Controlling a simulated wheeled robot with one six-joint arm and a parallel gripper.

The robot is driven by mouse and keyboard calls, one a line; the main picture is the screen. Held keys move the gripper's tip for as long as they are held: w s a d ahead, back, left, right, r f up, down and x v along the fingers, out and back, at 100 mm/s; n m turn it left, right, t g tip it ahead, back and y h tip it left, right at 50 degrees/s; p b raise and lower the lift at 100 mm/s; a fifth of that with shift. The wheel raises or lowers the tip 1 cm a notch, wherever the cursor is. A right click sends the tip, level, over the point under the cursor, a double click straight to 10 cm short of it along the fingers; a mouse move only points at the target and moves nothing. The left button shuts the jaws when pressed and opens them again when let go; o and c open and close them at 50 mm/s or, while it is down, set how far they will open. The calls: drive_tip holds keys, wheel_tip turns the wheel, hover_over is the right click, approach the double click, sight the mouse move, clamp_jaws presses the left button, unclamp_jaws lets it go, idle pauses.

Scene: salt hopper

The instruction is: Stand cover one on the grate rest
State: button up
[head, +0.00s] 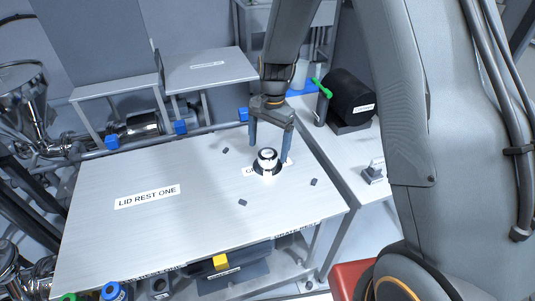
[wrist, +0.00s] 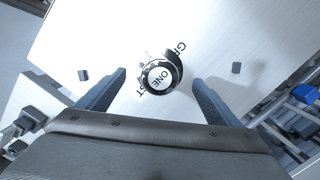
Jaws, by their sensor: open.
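Cover one (head: 266,157) is a small round piece with a white top marked ONE and a dark lower part. It stands upright on the grate rest, over a printed label (head: 249,171) that it partly hides. In the wrist view, cover one (wrist: 160,76) lies centred between the two fingers, with the label letters showing around it. My gripper (head: 268,152) is open, pointing down, one finger on each side of cover one. The fingers look apart from it. I cannot tell how far above the tabletop the tips are.
Small dark blocks (head: 242,203) sit around the label. The metal table's left side, marked LID REST ONE (head: 147,197), is clear. A black cylinder (head: 350,100) and a grey fixture (head: 375,171) stand on the right-hand bench. Pipework and a raised shelf (head: 210,68) lie behind.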

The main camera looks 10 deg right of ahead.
sight(270, 151)
wheel_tip(270, 151, up, 7)
drive_tip(key=b, duration=0.2)
drive_tip(key=s+d+r+n+t, duration=0.1)
drive_tip(key=s+d+n, duration=0.3)
drive_tip(key=s, duration=0.5)
drive_tip(key=s+d+r+n+t+h, duration=0.1)
drive_tip(key=s+d+n, duration=0.4)
drive_tip(key=s, duration=0.4)
drive_tip(key=shift+s+d, duration=0.2)
drive_tip(key=shift+d, duration=0.6)
